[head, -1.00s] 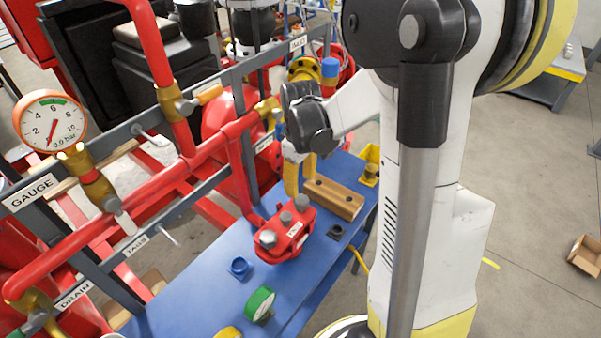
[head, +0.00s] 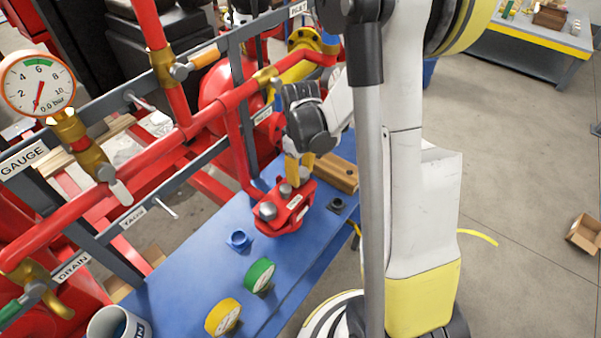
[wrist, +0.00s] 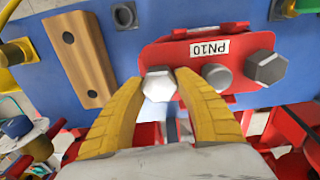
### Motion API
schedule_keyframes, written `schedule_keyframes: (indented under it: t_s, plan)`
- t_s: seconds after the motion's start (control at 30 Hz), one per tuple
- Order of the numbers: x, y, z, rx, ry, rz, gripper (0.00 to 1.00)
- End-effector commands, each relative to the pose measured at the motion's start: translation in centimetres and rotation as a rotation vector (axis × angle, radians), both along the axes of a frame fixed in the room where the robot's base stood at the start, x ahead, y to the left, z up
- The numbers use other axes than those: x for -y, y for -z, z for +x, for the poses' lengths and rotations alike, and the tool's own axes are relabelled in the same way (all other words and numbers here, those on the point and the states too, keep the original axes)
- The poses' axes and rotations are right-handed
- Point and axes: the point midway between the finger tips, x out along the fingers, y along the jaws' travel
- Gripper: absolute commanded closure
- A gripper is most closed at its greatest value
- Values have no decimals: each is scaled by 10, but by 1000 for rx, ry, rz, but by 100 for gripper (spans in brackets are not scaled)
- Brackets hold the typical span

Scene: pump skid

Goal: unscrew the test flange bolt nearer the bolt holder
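The red test flange (head: 283,221), tagged PN10 in the wrist view (wrist: 184,52), lies on the blue bench. One grey hex bolt (head: 268,211) stands at its end away from the wooden bolt holder (head: 338,173), with a round grey stud (wrist: 216,77) in the middle. The bolt nearer the holder (wrist: 158,85) shows its head between my yellow fingertips. My gripper (head: 299,180) is low over it, fingers apart on either side; whether they touch it I cannot tell. The holder shows two dark holes in the wrist view (wrist: 77,58).
A dark square socket (head: 338,205) is right of the flange. Red pipes and a grey rail (head: 190,152) run along the left. A white mug (head: 117,324) is at front left.

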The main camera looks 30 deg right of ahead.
Motion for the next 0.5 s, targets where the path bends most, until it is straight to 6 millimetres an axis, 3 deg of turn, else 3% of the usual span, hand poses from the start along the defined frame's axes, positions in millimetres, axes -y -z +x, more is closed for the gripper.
schedule_keyframes:
  t_s: [0.1,0.13,0.23,0.5]
  plan:
    - [0,0,0,0,0,0,95]
    - [0,0,0,0,0,0,66]
    - [0,0,0,0,0,0,93]
    - [0,1,0,0,-73,0,94]
